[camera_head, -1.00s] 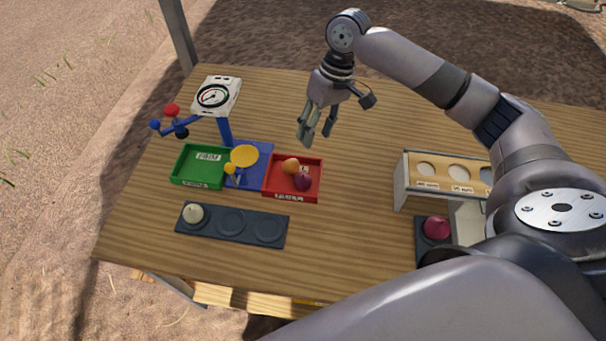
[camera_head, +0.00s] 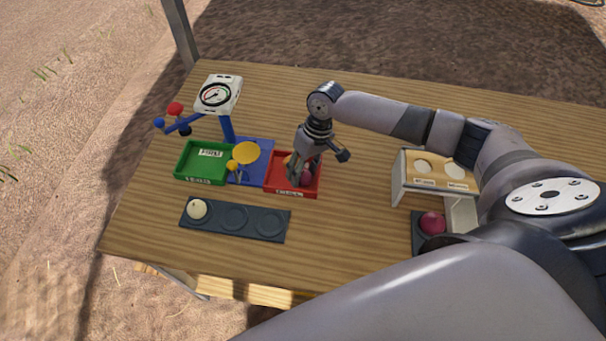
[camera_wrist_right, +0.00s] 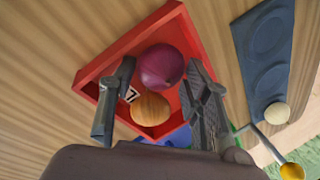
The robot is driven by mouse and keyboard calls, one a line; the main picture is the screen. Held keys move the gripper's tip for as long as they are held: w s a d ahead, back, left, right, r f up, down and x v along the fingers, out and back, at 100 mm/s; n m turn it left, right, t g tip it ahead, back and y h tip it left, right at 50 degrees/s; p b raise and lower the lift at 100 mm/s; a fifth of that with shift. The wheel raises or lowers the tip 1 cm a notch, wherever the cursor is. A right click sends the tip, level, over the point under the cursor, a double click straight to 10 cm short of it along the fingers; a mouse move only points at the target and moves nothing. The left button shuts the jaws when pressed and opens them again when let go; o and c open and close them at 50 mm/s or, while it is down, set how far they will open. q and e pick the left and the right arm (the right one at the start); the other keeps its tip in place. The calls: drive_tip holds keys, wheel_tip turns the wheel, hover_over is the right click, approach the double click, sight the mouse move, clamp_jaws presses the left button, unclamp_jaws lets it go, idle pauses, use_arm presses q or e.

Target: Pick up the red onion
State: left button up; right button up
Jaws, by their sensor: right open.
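A purple-red onion (camera_wrist_right: 161,66) lies in the red tray (camera_wrist_right: 119,53), beside a yellow-orange onion (camera_wrist_right: 151,108). In the head view the tray (camera_head: 270,186) is near the middle of the table and the red onion (camera_head: 307,178) is partly hidden by my gripper. My right gripper (camera_head: 300,181) points down over the tray. In the wrist view the right gripper (camera_wrist_right: 160,72) is open, with one finger on either side of the onions. Whether a finger touches the red onion I cannot tell. My left gripper is not in view.
A green tray (camera_head: 181,172) and a blue stand with a dial (camera_head: 217,95) are left of the red tray. A dark three-place holder (camera_head: 234,217) with a pale onion (camera_head: 197,209) lies in front. Another red onion (camera_head: 432,223) sits by the holed wooden box (camera_head: 440,169).

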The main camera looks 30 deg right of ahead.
drive_tip(key=shift+f, duration=0.1)
drive_tip(key=c, duration=0.8)
wheel_tip(320, 180, up, 20)
drive_tip(key=shift+r+b, duration=0.1)
drive_tip(key=shift+b, duration=0.7)
